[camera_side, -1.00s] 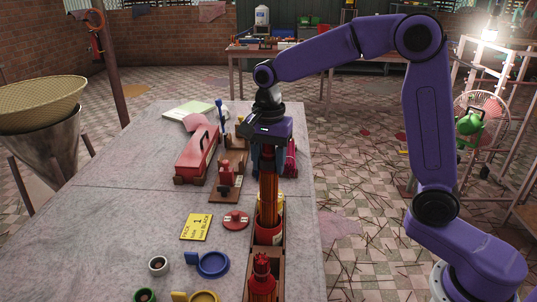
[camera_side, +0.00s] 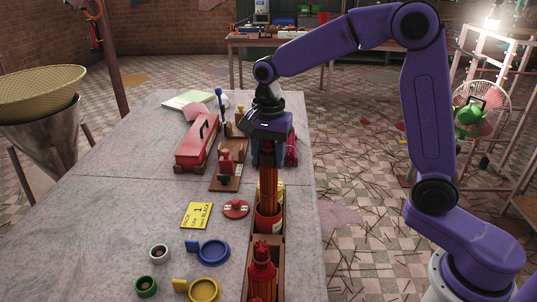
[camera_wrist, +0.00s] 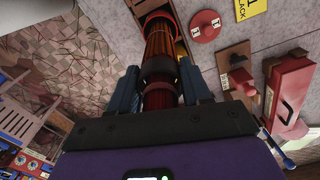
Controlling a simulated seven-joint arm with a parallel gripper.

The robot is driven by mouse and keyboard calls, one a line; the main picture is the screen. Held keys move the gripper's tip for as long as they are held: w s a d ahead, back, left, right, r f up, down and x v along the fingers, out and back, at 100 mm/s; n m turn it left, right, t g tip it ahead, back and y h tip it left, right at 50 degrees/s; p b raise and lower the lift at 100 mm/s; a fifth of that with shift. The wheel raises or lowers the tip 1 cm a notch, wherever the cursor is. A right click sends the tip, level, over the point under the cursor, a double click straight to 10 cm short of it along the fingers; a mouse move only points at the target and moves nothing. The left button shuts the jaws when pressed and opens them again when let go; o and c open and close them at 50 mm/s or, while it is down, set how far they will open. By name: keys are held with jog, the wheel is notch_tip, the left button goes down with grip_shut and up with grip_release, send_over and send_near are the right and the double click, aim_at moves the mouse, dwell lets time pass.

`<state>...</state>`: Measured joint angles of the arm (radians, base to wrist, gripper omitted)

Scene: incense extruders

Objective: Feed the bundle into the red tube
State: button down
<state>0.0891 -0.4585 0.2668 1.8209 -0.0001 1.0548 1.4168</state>
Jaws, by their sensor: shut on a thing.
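The bundle (camera_side: 268,178) is a sheaf of thin orange-brown sticks with dark bands. It stands upright below my gripper (camera_side: 268,137). My gripper is shut on its upper part; the fingers show on either side of it in the wrist view (camera_wrist: 158,85). The red tube (camera_side: 268,224) stands in a wooden rack (camera_side: 281,250) directly under the bundle. Its red rim also shows in the wrist view (camera_wrist: 146,20). The bundle's lower end appears to be within the tube's mouth; how deep is hidden.
A yellow tube (camera_side: 280,190) stands just behind the red one, and a red turret-like piece (camera_side: 262,268) in front. A red disc lid (camera_side: 236,208), a yellow card (camera_side: 197,215) and blue (camera_side: 213,252) and yellow (camera_side: 205,290) rings lie left. A red toolbox (camera_side: 198,146) stands farther back.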

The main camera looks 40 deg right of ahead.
aim_at(268, 175)
jog(key=shift+f, duration=6.95)
jog(key=shift+c, duration=2.1)
grip_release()
jog(key=shift+r, duration=4.05)
